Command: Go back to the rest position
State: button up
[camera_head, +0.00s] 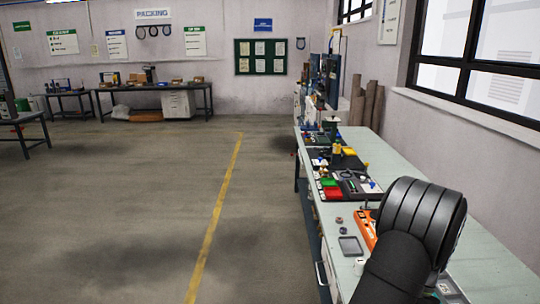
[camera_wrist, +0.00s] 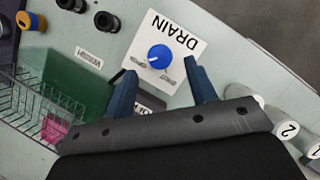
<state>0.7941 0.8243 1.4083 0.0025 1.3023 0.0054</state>
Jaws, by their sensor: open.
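My gripper (camera_wrist: 160,66) shows in the wrist view with its two dark blue fingers spread apart and nothing held between them. Beyond the fingertips is a white panel (camera_wrist: 188,38) marked DRAIN, with a blue knob (camera_wrist: 159,56) on it. The knob appears between the fingertips; I cannot tell how far away it is. In the head view my black arm reaches over the near end of the workbench (camera_head: 480,245), and the gripper itself does not show there.
In the wrist view, a wire basket (camera_wrist: 28,102) and a green surface (camera_wrist: 80,72) lie left, black fittings (camera_wrist: 106,21) at the top, and numbered white caps (camera_wrist: 286,130) right. In the head view, red and green bins (camera_head: 330,188) and a grey tray (camera_head: 351,246) occupy the bench; the floor left is open.

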jog(key=shift+x, duration=1.85)
jog(key=shift+r, duration=0.1)
jog(key=v, duration=1.7)
jog(key=x, duration=1.7)
jog(key=n, duration=0.2)
jog(key=n+h, duration=0.1)
jog(key=n, duration=0.1)
jog(key=shift+w+a+g+h, duration=0.15)
jog(key=shift+g+h, duration=0.15)
jog(key=shift+g, duration=0.1)
jog(key=n+h, duration=0.1)
jog(key=n, duration=0.3)
jog(key=shift+a, duration=0.1)
jog(key=n+h, duration=0.1)
jog(key=n, duration=0.1)
jog(key=n+h, duration=0.1)
jog(key=n, duration=0.2)
jog(key=shift+a, duration=0.2)
jog(key=n+h, duration=0.1)
jog(key=n, duration=0.2)
jog(key=shift+n+h, duration=0.3)
jog(key=shift+n, duration=0.1)
